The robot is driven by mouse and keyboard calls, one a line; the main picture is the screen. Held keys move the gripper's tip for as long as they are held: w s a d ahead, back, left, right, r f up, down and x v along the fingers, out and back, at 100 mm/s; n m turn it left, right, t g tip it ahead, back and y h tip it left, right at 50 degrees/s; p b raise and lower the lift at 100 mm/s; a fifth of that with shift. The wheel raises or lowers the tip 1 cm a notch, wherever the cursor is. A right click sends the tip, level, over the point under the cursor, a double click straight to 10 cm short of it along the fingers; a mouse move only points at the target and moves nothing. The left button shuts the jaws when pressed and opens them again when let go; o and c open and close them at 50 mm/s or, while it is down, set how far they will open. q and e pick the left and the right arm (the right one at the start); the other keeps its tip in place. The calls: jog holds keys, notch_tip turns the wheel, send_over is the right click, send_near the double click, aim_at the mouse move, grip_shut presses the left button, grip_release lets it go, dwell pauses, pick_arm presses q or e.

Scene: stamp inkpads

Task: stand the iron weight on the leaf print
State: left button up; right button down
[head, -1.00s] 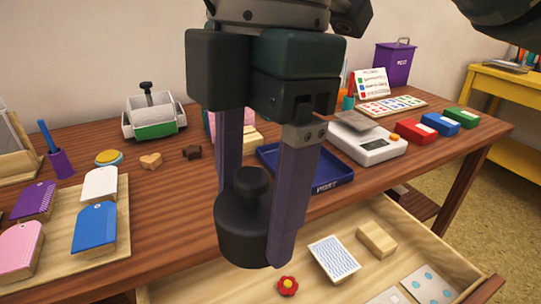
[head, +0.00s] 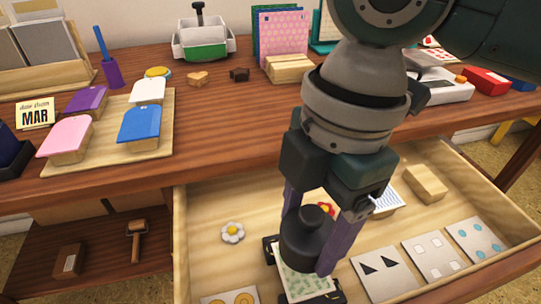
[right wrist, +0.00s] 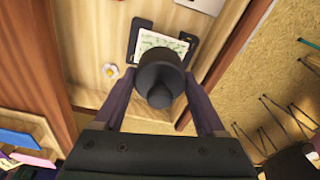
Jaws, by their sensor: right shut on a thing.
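The iron weight (head: 305,243) is a dark grey cylinder with a round knob on top. My right gripper (head: 307,246) is shut on it, one purple finger on each side, and holds it upright over the open drawer. The leaf print (head: 296,284) is a pale card with green leaf marks in a dark frame on the drawer floor. In the head view the weight covers its far part. In the right wrist view, the leaf print (right wrist: 168,42) shows just beyond the weight (right wrist: 160,78). I cannot tell how high the weight is above it. My left gripper is out of view.
The drawer (head: 215,195) also holds a white flower (head: 232,232), a red flower (head: 326,209), a wooden block (head: 425,184) and several printed cards. The table edge lies behind the drawer.

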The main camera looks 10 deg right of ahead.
aim_at(305, 249)
notch_tip(305, 249, down, 4)
jog(key=shift+r+b, duration=0.1)
jog(key=shift+b, duration=0.7)
jog(key=shift+f, duration=0.3)
grip_release()
jog(key=shift+f, duration=0.1)
